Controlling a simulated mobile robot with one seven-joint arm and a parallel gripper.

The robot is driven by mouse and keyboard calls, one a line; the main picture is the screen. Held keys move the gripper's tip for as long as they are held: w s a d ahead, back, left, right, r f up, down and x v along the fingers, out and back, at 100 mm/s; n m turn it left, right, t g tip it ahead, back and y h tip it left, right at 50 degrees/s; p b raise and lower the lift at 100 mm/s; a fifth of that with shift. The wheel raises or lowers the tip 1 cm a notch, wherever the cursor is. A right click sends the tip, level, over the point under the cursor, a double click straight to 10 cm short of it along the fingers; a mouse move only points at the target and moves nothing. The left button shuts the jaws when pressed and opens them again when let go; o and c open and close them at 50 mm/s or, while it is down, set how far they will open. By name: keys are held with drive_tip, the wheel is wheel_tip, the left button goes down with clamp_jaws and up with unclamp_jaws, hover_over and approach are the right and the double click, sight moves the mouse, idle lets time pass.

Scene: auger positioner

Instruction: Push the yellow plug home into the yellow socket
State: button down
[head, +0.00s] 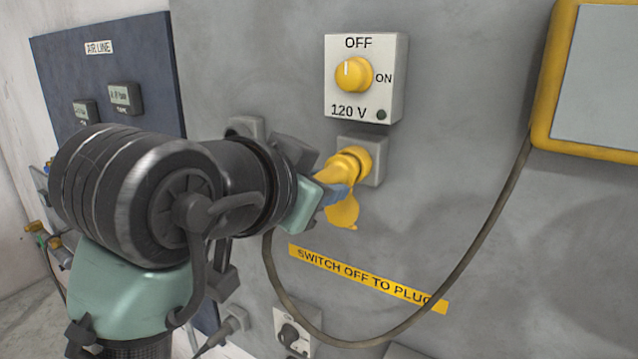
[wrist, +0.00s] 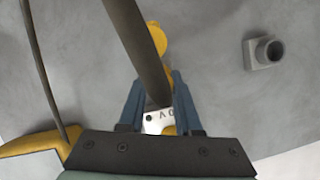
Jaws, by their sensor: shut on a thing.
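The yellow plug (head: 336,172) is in front of the yellow socket (head: 359,158) on its grey wall box, lined up with it and apparently touching or partly in. How deep it sits is hidden. A yellow flap (head: 344,212) hangs below the socket. My gripper (head: 334,194) is shut on the plug, reaching in from the left. In the wrist view the blue fingers of my gripper (wrist: 157,103) stand either side of a dark cable (wrist: 137,40), which hides most of the plug. Yellow shows behind the cable.
Above the socket, the switch box (head: 392,84) has its yellow knob (head: 353,75) mark pointing up to OFF. The dark cable (head: 470,245) loops from the yellow-framed panel (head: 590,152) towards my gripper. A grey round fitting (wrist: 268,52) shows in the wrist view.

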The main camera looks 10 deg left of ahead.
drive_tip(key=shift+w+d+r, duration=0.15)
drive_tip(key=shift+w+d, duration=0.1)
drive_tip(key=shift+w, duration=0.45)
drive_tip(key=c, duration=0.5)
unclamp_jaws()
drive_tip(key=shift+w, duration=0.15)
drive_tip(key=p+v, duration=0.4)
drive_tip(key=v, duration=0.9)
drive_tip(key=shift+d, duration=0.1)
